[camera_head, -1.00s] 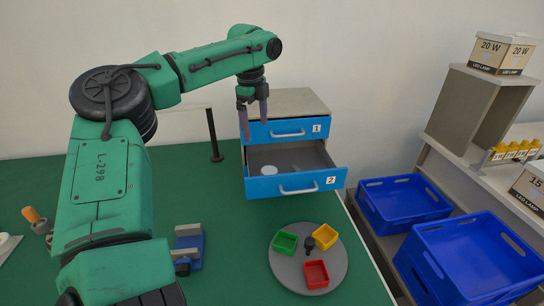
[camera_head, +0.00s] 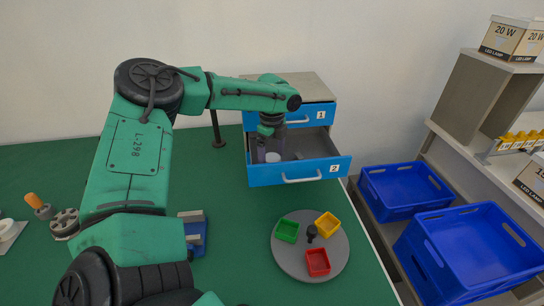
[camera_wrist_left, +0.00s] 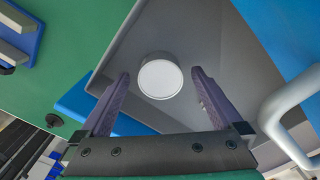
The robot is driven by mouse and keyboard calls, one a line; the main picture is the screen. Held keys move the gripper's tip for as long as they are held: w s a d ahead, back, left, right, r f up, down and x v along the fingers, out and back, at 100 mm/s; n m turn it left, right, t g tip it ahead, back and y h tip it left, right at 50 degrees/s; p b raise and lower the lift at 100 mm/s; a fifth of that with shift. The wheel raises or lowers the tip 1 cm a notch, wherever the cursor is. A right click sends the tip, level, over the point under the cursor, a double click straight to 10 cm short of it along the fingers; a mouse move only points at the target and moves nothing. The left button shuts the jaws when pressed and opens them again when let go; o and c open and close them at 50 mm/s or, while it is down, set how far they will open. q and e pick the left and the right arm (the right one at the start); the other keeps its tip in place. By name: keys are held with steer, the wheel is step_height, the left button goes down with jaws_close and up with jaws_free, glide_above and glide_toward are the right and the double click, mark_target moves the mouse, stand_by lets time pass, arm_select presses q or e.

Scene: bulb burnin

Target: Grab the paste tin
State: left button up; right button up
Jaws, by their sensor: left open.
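The paste tin (camera_wrist_left: 160,78) is a small round tin with a white top, lying in the open lower drawer marked 2 (camera_head: 300,172). It also shows in the head view (camera_head: 273,157), just beside my gripper. My left gripper (camera_head: 268,153) reaches down into the drawer, and in the wrist view its two fingers (camera_wrist_left: 158,88) are open. The tin appears between and slightly beyond the fingertips, and I see no grip on it. My right gripper is not in view.
The upper drawer marked 1 (camera_head: 312,116) is shut above the open one. A round grey tray (camera_head: 290,262) with green, yellow and red boxes stands in front. Blue crates (camera_head: 405,190) are at the right. A blue vise (camera_head: 194,232) stands on the green table.

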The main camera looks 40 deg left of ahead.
arm_select(q)
jaws_close()
steer(key=shift+r, duration=0.1)
